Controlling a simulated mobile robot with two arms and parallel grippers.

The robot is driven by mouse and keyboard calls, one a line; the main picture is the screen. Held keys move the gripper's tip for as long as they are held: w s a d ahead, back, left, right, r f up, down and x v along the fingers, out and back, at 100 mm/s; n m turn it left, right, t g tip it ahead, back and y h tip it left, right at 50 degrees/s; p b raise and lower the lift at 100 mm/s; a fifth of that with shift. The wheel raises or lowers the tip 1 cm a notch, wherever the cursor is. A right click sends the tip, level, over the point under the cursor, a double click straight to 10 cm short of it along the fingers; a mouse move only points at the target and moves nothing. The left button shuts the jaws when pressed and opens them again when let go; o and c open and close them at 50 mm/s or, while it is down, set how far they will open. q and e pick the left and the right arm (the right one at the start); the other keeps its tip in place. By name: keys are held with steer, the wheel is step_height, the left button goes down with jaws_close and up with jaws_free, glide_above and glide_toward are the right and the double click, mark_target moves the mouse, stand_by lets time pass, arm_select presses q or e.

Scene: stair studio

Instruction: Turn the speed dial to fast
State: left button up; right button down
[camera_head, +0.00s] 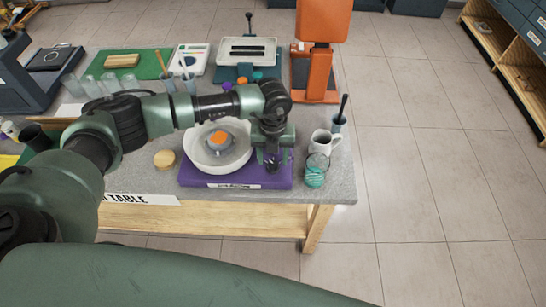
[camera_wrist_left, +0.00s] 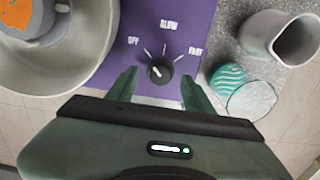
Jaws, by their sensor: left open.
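The speed dial (camera_wrist_left: 160,70) is a small round black knob with a white mark, on a purple base (camera_wrist_left: 140,30) printed OFF, SLOW and FAST. Its mark seems to slant toward the upper left, on the OFF side; the exact setting is hard to tell. My left gripper (camera_wrist_left: 158,77) is open, with one green finger on each side of the dial and visible gaps between them. In the head view my left gripper (camera_head: 272,160) is over the right part of the purple base (camera_head: 205,178) and largely hides the dial.
A white bowl (camera_head: 194,160) with an orange-topped centre stands on the base, left of the gripper. A white mug (camera_head: 322,145) and a teal-striped item (camera_head: 315,177) stand close on the right. An orange machine (camera_head: 318,60) stands behind. The table's front edge (camera_head: 240,194) is near.

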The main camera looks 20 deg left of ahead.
arm_select(q)
steer(key=shift+f, duration=0.95)
jaws_close()
